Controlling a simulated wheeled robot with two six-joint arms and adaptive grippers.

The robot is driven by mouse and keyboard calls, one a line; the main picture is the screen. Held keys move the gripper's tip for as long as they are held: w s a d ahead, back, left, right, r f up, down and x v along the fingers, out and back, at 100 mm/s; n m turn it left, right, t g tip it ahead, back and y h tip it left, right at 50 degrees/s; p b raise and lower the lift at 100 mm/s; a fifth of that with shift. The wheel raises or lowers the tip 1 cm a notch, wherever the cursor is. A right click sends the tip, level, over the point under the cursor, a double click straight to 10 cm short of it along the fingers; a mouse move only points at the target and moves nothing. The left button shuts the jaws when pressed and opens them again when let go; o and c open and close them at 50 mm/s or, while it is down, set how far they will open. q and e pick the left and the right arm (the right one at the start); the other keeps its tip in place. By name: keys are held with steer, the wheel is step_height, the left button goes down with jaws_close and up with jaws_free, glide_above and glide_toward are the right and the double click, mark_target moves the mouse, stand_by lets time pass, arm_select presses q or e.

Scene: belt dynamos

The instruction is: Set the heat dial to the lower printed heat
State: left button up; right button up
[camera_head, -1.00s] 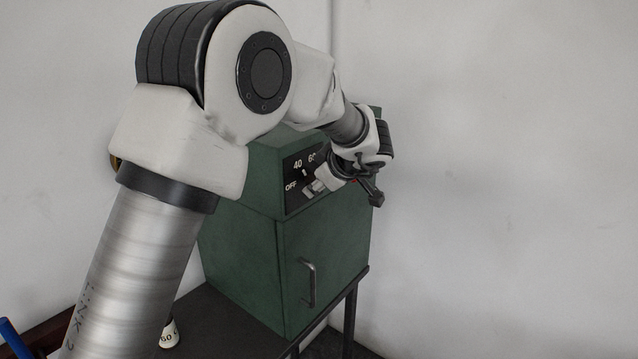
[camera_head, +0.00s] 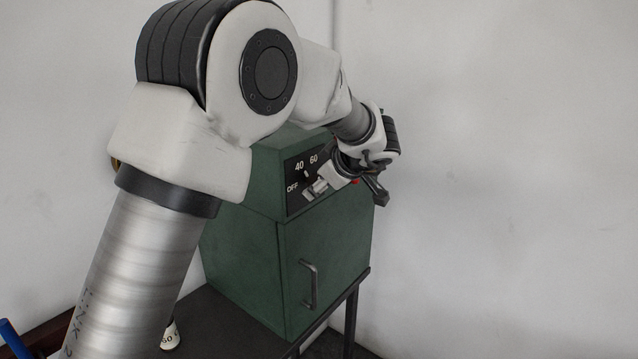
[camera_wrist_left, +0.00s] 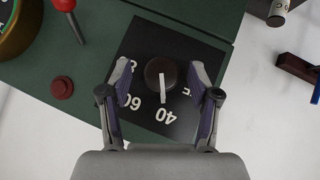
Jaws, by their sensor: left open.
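The heat dial is a dark round knob (camera_wrist_left: 160,72) with a white pointer, on a black panel (camera_wrist_left: 150,35) printed OFF, 40, 60 and a partly hidden higher number. The wrist picture shows the print upside down. The pointer lies toward the 40 (camera_wrist_left: 164,115). In the head view the panel (camera_head: 294,205) is on the green cabinet's upper front, and my gripper hides most of the knob. My left gripper (camera_wrist_left: 160,66) is open, with one finger on each side of the knob and a visible gap to it on both sides. My right gripper is out of view.
The green cabinet (camera_head: 240,250) stands on a dark table (camera_head: 215,325). Its door has a metal handle (camera_head: 310,285). A red button (camera_wrist_left: 62,89), a red-handled lever (camera_wrist_left: 66,5) and a brass-rimmed gauge (camera_wrist_left: 20,38) are beside the panel. The right side is bare wall.

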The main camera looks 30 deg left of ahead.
arm_select(q)
steer(key=v, duration=1.1)
steer(key=shift+a+f, duration=0.15)
steer(key=shift+a, duration=0.05)
